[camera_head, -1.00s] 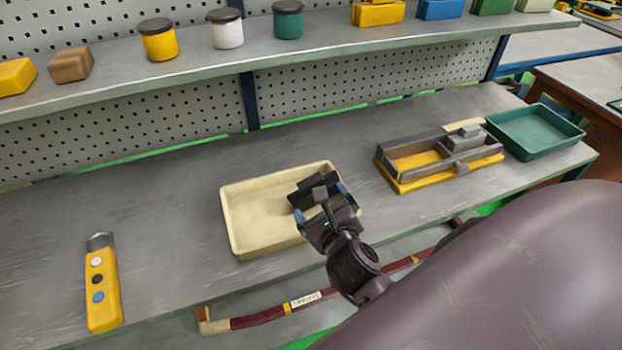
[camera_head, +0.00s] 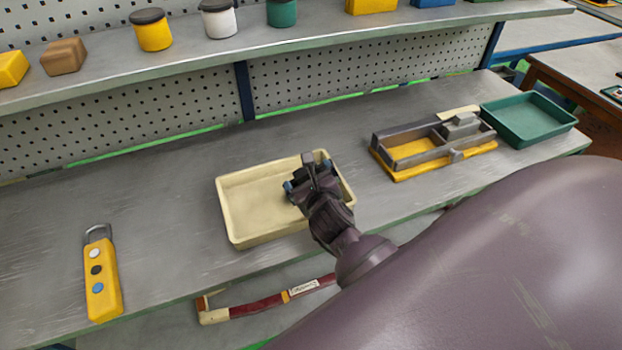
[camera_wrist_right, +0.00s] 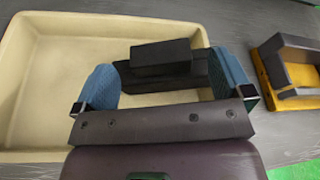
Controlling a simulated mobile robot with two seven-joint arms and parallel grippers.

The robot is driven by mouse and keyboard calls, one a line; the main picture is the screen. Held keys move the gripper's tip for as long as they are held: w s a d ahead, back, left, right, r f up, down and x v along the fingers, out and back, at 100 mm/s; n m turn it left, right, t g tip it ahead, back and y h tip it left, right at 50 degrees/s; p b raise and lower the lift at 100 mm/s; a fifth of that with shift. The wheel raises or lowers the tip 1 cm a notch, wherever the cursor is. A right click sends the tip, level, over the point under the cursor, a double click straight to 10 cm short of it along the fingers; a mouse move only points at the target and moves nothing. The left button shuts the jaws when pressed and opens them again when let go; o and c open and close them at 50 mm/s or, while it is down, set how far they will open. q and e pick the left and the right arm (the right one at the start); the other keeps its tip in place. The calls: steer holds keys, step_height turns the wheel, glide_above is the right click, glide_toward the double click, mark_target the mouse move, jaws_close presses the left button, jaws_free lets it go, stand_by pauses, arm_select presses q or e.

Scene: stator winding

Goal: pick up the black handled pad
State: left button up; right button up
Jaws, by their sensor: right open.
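The black handled pad (camera_wrist_right: 165,65) lies in the right part of the cream tray (camera_wrist_right: 40,128). In the right wrist view its raised block handle shows between my two blue fingertips. My right gripper (camera_wrist_right: 168,88) is open, with one finger on each side of the pad; I cannot tell whether the fingers touch it. In the head view my right gripper (camera_head: 306,184) is over the right side of the cream tray (camera_head: 232,232) and hides most of the pad. My left gripper is not in view.
A yellow fixture with grey walls (camera_head: 400,174) and a green tray (camera_head: 530,120) stand to the right. A yellow pendant with buttons (camera_head: 101,280) lies at the left. A shelf with jars (camera_head: 153,30) runs above. Bare bench lies between the pendant and the cream tray.

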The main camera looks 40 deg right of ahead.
steer(key=shift+x, duration=0.95)
steer(key=c, duration=1.1)
steer(key=shift+c, duration=1.3)
steer(key=shift+r, duration=0.15)
